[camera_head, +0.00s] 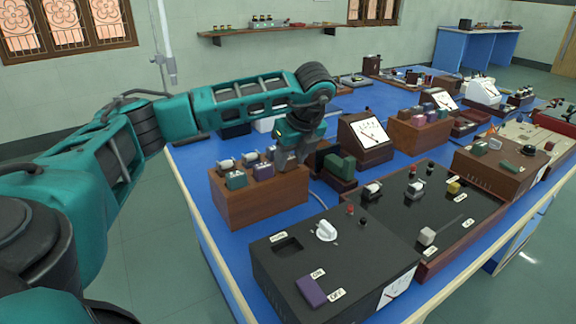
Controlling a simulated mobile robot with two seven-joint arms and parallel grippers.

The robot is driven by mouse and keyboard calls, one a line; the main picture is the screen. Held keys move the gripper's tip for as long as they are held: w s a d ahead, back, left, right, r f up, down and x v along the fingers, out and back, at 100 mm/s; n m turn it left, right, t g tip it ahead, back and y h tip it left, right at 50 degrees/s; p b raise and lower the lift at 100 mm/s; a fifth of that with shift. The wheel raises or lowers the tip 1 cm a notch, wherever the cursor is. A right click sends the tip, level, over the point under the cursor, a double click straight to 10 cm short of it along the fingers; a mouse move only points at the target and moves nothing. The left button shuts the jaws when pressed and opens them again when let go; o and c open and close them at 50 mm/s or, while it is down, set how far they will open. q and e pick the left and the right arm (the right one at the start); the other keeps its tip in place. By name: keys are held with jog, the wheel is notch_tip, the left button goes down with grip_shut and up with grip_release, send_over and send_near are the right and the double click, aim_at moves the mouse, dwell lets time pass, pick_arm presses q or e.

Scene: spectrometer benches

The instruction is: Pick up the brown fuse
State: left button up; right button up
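I cannot make out a brown fuse clearly. A brown wooden block (262,203) on the blue bench carries several small fuse-like pieces, including a green one (236,180) and another green one (263,172). My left gripper (293,162) points down at the right end of this block. Its fingers cover that end, so anything between them is hidden and I cannot tell if they are open. In front, a black box (330,262) has an empty dark recess, a white knob (326,230) and a purple piece (311,291). My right gripper is not in view.
A dark holder with a green piece (341,166) and a brown meter (367,138) stand just right of the gripper. A second wooden block (420,136) and a black panel (405,210) crowd the bench. A strip of blue bench (202,165) is bare at the left edge.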

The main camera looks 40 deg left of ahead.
pick_arm(q)
jog(key=c, duration=0.3)
